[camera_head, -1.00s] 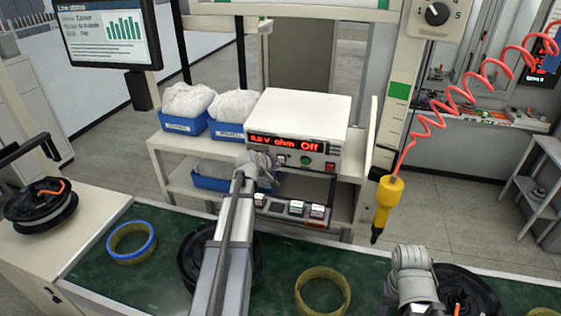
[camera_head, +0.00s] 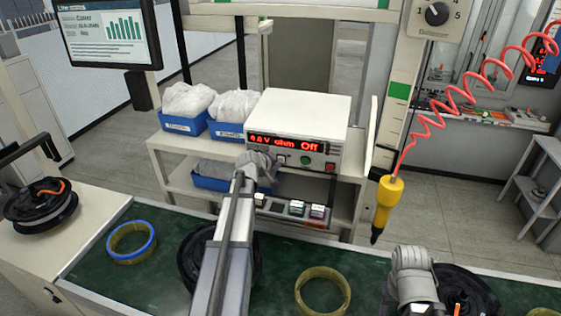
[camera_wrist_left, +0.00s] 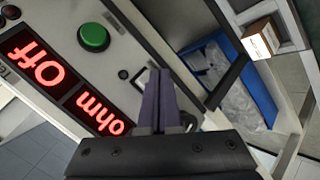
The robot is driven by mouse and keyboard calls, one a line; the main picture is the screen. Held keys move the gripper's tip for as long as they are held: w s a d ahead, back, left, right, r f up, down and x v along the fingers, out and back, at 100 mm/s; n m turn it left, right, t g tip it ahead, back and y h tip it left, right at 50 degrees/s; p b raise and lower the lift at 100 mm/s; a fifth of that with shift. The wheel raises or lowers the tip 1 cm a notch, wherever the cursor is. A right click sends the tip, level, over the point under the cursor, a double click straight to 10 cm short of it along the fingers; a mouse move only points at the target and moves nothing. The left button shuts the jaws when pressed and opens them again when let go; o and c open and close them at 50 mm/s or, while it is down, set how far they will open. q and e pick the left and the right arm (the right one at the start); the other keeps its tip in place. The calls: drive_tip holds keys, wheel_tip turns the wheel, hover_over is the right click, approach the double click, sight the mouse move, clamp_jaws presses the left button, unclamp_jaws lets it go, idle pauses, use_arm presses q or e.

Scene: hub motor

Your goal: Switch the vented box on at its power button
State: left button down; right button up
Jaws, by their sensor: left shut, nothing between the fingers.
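The vented box (camera_head: 305,112) is the white instrument on the stand, with a red display (camera_head: 285,143) ending in "ohm Off". Its front carries a green button (camera_head: 306,160) and a red one (camera_head: 330,166). My left gripper (camera_head: 277,163) is in front of the panel's left part, below the display. In the left wrist view the closed fingers (camera_wrist_left: 158,78) point at the panel, with nothing between them. The green button (camera_wrist_left: 94,37) lies to their upper left, apart from them. Contact between fingertips and panel cannot be told. My right gripper is not in view; only its arm shows.
Blue bins (camera_head: 183,123) with white bags stand left of the box. Small boxed items (camera_head: 297,207) lie on a ledge below it. A yellow tool (camera_head: 386,204) hangs on a red coiled cord to the right. Rings and dark hubs lie on the green bench (camera_head: 275,268).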

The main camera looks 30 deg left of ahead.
use_arm(q)
drive_tip(key=shift+w, duration=0.1)
drive_tip(key=shift+w+a, duration=0.1)
drive_tip(key=shift+w, duration=0.2)
drive_tip(key=shift+w+a+r, duration=0.1)
drive_tip(key=shift+w+r, duration=0.05)
drive_tip(key=shift+w, duration=0.3)
idle(0.8)
drive_tip(key=shift+s, duration=0.15)
drive_tip(key=shift+s+d, duration=0.2)
drive_tip(key=shift+s, duration=0.5)
drive_tip(key=shift+f, duration=0.2)
drive_tip(key=shift+s+d+f+b, duration=0.1)
drive_tip(key=shift+s+d, duration=0.1)
drive_tip(key=shift+s, duration=0.6)
drive_tip(key=shift+s+d+f+b, duration=0.1)
drive_tip(key=shift+s+d+b, duration=0.1)
drive_tip(key=shift+s, duration=0.65)
drive_tip(key=shift+s+d+f+b, duration=0.1)
drive_tip(key=shift+s+d, duration=0.1)
drive_tip(key=shift+s, duration=0.6)
drive_tip(key=s+d+f, duration=0.1)
drive_tip(key=s, duration=0.5)
drive_tip(key=shift+s+d+b, duration=0.3)
drive_tip(key=shift+s+b, duration=0.05)
drive_tip(key=shift+b, duration=0.1)
